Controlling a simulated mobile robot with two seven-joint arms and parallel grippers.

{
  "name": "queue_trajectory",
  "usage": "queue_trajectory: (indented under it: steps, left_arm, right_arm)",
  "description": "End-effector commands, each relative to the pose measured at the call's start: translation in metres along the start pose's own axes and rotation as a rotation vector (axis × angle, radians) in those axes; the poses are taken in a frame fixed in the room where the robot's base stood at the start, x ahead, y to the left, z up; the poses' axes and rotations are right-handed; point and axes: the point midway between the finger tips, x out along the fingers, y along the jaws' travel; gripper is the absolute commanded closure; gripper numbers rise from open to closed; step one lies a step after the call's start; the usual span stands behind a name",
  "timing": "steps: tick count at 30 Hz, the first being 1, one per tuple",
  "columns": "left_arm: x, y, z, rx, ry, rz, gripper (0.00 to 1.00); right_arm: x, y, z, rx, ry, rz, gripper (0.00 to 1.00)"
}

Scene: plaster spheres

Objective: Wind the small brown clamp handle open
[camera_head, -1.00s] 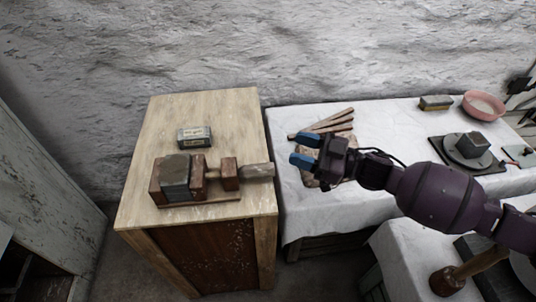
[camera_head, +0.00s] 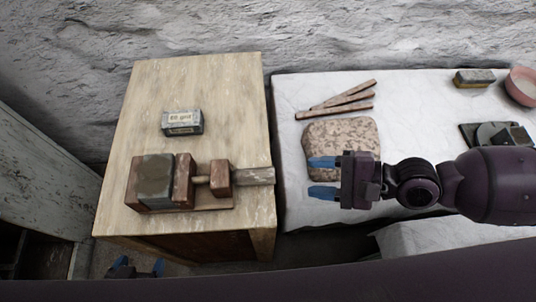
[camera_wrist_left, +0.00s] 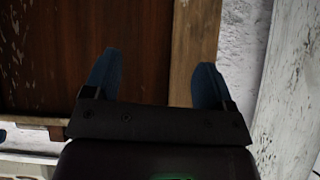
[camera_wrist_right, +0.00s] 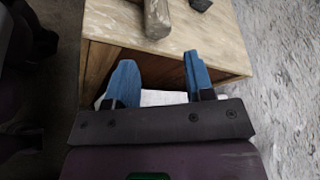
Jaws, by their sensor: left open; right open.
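The clamp (camera_head: 221,177) lies on the wooden cabinet top, its reddish-brown blocks gripping a grey-green block (camera_head: 155,181) at the left. Its greyish-brown handle (camera_head: 255,176) sticks out at the right, at the cabinet's edge. The handle end also shows at the top of the right wrist view (camera_wrist_right: 157,18). My right gripper (camera_head: 322,176) is open and empty, right of the handle, with a clear gap between them and its fingers pointing left. My left gripper (camera_head: 139,265) is open and empty at the lower left, below the cabinet's front edge; the left wrist view shows the brown cabinet panel between its fingers (camera_wrist_left: 152,85).
A "60 grit" block (camera_head: 183,122) lies behind the clamp. On the white-covered table to the right are a speckled slab (camera_head: 342,136), several wooden sticks (camera_head: 345,97), another block (camera_head: 474,78) and a pink bowl (camera_head: 522,87). A rough wall stands behind.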

Motion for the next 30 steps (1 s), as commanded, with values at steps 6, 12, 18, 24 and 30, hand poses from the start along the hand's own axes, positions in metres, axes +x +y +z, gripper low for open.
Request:
queue_trajectory:
  steps: [6, 12, 18, 24, 30]
  left_arm:
    - [-0.002, -0.001, -0.006, 0.000, 0.011, -0.002, 0.22]
    - [-0.007, -0.002, -0.011, -0.001, 0.020, -0.005, 0.22]
    - [-0.011, -0.002, -0.014, -0.002, 0.025, -0.005, 0.22]
    - [-0.013, -0.001, -0.021, -0.005, 0.039, -0.004, 0.22]
    - [-0.013, 0.000, -0.023, -0.007, 0.042, -0.005, 0.22]
  right_arm:
    - [0.005, 0.002, 0.003, 0.030, -0.002, 0.007, 0.52]
    - [0.021, -0.001, 0.004, 0.024, -0.003, 0.004, 0.52]
    - [0.042, 0.000, 0.004, 0.024, -0.003, 0.004, 0.52]
    - [0.064, 0.001, 0.003, 0.025, -0.003, 0.004, 0.52]
    - [0.087, 0.001, 0.003, 0.026, -0.003, 0.005, 0.52]
